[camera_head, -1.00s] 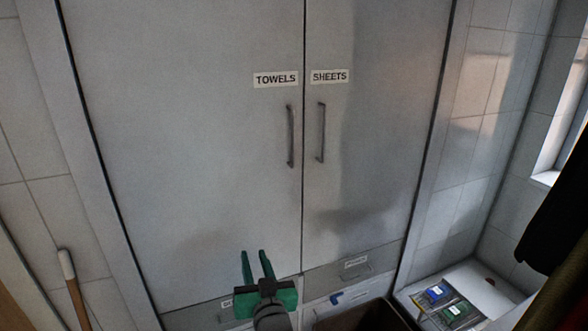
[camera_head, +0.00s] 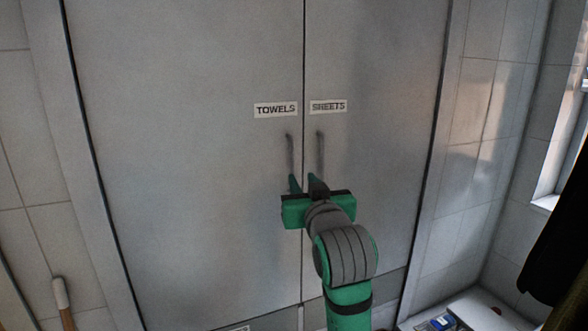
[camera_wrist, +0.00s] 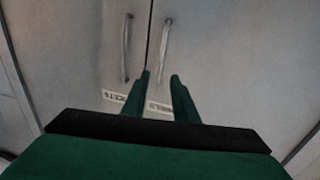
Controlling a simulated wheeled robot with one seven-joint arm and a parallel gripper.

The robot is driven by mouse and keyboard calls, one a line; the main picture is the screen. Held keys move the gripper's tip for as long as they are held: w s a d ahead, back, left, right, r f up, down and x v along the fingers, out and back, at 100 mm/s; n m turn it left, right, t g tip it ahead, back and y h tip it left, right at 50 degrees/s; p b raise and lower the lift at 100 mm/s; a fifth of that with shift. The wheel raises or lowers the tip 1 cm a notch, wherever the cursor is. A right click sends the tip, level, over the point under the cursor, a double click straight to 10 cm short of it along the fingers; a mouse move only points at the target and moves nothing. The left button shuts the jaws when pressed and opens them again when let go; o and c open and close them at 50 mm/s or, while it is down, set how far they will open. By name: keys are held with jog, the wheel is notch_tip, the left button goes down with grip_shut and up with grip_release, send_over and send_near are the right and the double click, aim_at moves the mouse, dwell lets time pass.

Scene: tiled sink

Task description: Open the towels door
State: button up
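The towels door (camera_head: 180,160) is the left leaf of a tall grey cabinet and is shut. Its label (camera_head: 276,109) reads TOWELS. Its thin vertical handle (camera_head: 290,155) is near the middle seam. My gripper (camera_head: 304,184) is open and empty in front of the seam, its fingertips around the lower ends of the handles. In the wrist view the labels appear below the handles, so the picture seems turned over. There the right-hand handle (camera_wrist: 165,45), seemingly the towels one, lines up with the gap between my open fingers (camera_wrist: 160,76). Contact cannot be told.
The sheets door (camera_head: 385,170), also shut, has a matching handle (camera_head: 320,150) close to the right. A tiled wall (camera_head: 475,170) and window are at the right. A white-tipped stick (camera_head: 61,292) leans at the lower left. Drawers lie below the doors.

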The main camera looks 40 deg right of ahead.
aim_at(293, 166)
jog(key=x, duration=0.9)
jog(key=shift+w+f, duration=0.15)
jog(key=shift+w, duration=0.25)
jog(key=c, duration=0.5)
grip_shut()
jog(key=shift+d, duration=0.15)
dwell(0.3)
